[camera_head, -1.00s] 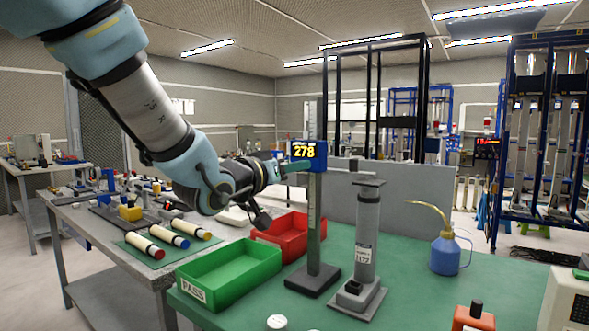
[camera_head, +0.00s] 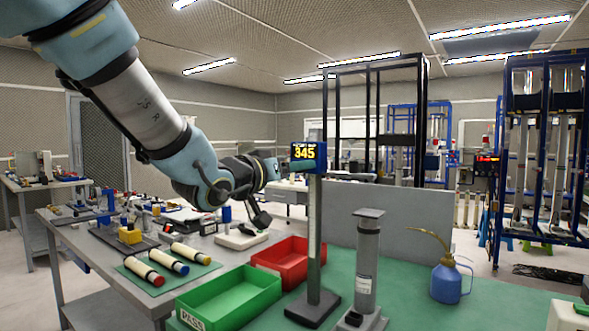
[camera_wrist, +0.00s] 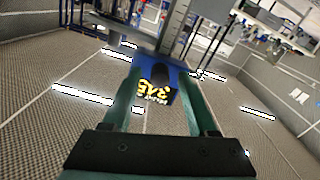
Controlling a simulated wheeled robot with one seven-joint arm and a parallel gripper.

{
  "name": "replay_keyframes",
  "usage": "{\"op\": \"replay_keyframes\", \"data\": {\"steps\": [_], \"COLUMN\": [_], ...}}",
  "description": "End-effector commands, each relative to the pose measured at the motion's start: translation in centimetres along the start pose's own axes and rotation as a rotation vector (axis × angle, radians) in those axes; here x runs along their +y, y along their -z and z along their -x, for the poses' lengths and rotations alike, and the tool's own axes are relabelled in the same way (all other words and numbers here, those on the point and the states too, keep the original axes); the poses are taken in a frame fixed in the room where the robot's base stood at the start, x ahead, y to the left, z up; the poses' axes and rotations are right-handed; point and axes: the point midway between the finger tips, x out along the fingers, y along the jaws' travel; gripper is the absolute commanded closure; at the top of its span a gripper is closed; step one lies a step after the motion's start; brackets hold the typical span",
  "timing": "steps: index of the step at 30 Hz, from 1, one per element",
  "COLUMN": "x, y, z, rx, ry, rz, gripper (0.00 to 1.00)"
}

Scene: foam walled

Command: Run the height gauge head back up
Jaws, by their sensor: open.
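The height gauge stands on the green mat, with a dark base (camera_head: 313,309) and an upright column (camera_head: 315,235). Its blue head (camera_head: 308,156) is near the top of the column, its yellow display reading 345. My gripper (camera_head: 277,168) is just left of the head, at about its height. In the wrist view the open green fingers (camera_wrist: 160,88) show on either side of the blue head (camera_wrist: 152,76), with small gaps. I cannot tell how far the fingertips reach along it.
A green tray (camera_head: 186,318) marked PASS and a red tray (camera_head: 306,243) lie left of the gauge. A grey post stand (camera_head: 367,265) and a blue oil can (camera_head: 446,283) stand to its right. A grey panel (camera_head: 415,222) is behind.

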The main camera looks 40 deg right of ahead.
Motion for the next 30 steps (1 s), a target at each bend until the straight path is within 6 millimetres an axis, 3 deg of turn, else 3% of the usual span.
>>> {"op": "replay_keyframes", "data": {"steps": [8,21,30], "x": [-0.1,0.0,0.0], "y": [0.0,-0.1,-0.1], "z": [0.8,8.6,10.8], "rx": [0.001,0.002,0.0], "ry": [0.001,0.001,0.0], "rz": [-0.001,-0.002,0.0], "gripper": [0.41,0.41,0.41]}}
